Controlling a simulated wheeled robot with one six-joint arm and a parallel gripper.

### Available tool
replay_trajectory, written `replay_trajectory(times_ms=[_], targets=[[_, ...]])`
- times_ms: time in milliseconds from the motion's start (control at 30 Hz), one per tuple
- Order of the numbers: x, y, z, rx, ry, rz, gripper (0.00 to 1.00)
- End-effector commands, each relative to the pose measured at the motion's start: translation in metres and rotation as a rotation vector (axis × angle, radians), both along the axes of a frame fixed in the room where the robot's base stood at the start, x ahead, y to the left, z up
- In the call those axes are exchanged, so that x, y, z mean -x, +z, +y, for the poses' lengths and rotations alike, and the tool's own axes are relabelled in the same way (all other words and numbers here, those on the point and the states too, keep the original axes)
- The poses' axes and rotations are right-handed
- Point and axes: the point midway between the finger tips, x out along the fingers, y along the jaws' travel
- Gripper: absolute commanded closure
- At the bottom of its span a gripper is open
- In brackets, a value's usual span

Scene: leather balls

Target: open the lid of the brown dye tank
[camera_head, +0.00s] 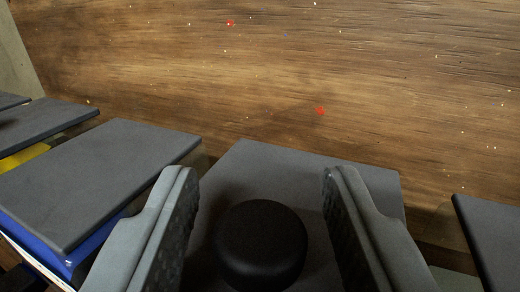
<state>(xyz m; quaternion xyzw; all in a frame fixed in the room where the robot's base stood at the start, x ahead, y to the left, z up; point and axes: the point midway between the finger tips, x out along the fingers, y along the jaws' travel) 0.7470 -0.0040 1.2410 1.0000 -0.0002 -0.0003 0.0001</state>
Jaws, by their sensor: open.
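A flat dark grey lid (290,165) with a round black knob (262,240) lies in the lower middle of the head view. The tank body under this lid is hidden, so I cannot tell its colour. My gripper (260,190) is open, with one finger on each side of the knob. A gap shows between the knob and each finger; I cannot tell the height of the fingertips over the lid.
To the left, another grey lid (100,180) covers a blue tank (85,258). Farther left a lid (40,125) sits over something yellow (24,157). A grey lid (495,235) stands at the right edge. A speckled wooden surface (280,70) fills the back.

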Motion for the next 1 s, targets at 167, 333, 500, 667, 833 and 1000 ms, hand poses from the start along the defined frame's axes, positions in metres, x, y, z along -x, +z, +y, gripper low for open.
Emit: replay_trajectory(times_ms=[167, 333, 500, 667, 833, 1000], targets=[[0.0000, 0.0003, -0.0001, 0.000, 0.000, 0.000, 0.57], [0.0000, 0.0001, -0.0001, 0.000, 0.000, 0.000, 0.65], [0.0000, 0.0001, 0.0000, 0.000, 0.000, 0.000, 0.98], [0.0000, 0.0001, -0.0001, 0.000, 0.000, 0.000, 1.00], [-0.0011, 0.0009, -0.0013, -0.007, -0.004, 0.017, 1.00], [-0.0039, 0.0039, -0.0043, -0.030, -0.014, 0.073, 1.00]])
